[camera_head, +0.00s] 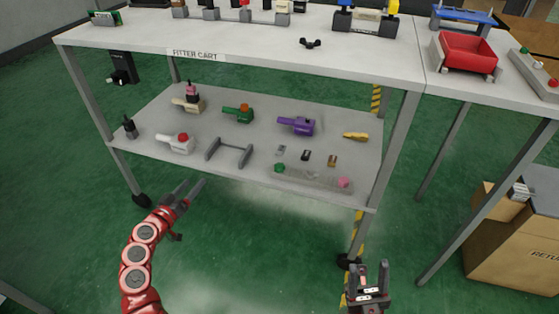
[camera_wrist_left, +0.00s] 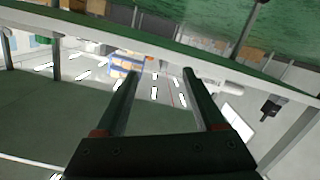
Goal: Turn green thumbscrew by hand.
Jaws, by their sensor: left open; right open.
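A small green knob (camera_head: 279,168) sits at the left end of a pale, see-through bar (camera_head: 312,177) on the cart's lower shelf. A pink knob (camera_head: 344,183) is at the bar's other end. I cannot tell for sure that the green knob is the thumbscrew. My left gripper (camera_head: 194,187) is open and empty, in front of the shelf's front edge and left of the bar. Its spread fingers (camera_wrist_left: 161,73) also show in the left wrist view, with nothing between them. My right gripper (camera_head: 370,268) is open and empty, low in front of the cart's right leg.
The lower shelf (camera_head: 215,170) also holds a green lever fixture (camera_head: 240,114), a purple one (camera_head: 297,125), a white one (camera_head: 178,143) and a grey frame (camera_head: 229,151). The worktop (camera_head: 250,50) overhangs the shelf. A red bin (camera_head: 465,55) stands at the upper right.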

